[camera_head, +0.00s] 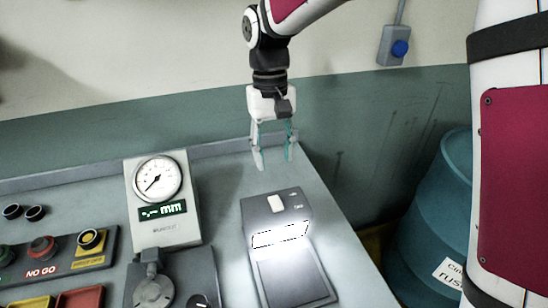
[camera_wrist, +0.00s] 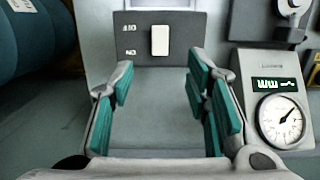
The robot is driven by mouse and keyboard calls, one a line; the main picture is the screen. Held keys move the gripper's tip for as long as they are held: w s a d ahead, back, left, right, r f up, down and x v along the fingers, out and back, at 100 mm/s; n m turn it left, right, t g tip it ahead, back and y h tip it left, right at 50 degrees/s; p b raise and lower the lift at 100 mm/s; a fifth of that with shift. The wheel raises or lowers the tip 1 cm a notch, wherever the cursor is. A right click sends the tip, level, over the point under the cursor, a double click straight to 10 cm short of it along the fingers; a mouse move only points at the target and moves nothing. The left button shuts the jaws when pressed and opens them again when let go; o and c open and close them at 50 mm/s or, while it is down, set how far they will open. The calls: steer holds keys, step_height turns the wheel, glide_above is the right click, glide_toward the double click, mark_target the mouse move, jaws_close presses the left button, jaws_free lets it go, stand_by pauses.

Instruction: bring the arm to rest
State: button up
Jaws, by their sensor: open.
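My gripper (camera_head: 273,160) hangs from my arm above the far right part of the bench, fingers pointing down. Its teal-padded fingers are apart with nothing between them. In the wrist view, the open gripper (camera_wrist: 162,95) frames bare bench top, with a dark grey box bearing a white rocker switch (camera_wrist: 160,40) beyond the fingertips. In the head view, this switch box (camera_head: 290,206) stands in front of my gripper, with a lit strip and a dark plate on its near side. My gripper appears clear of it.
A gauge with a dial and a "mm" display (camera_head: 161,200) stands left of the switch box. A panel with buttons (camera_head: 60,252) and coloured trays lie further left. A blue drum (camera_head: 432,225) stands beyond the bench's right edge. A wall box with a blue button (camera_head: 398,47) hangs behind.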

stand_by(0.3)
steer(key=s+d+r+m+t, duration=0.1)
steer(key=s+d+r+t, duration=0.2)
steer(key=s+d, duration=0.6)
steer(key=s+d+r+m+t, duration=0.2)
steer(key=s+d+r+t, duration=0.2)
steer(key=s+d, duration=0.5)
step_height(320, 180, up, 3)
steer(key=s, duration=0.2)
steer(key=shift+s+d+f, duration=0.15)
steer(key=shift+s+d, duration=0.1)
steer(key=shift+s, duration=0.15)
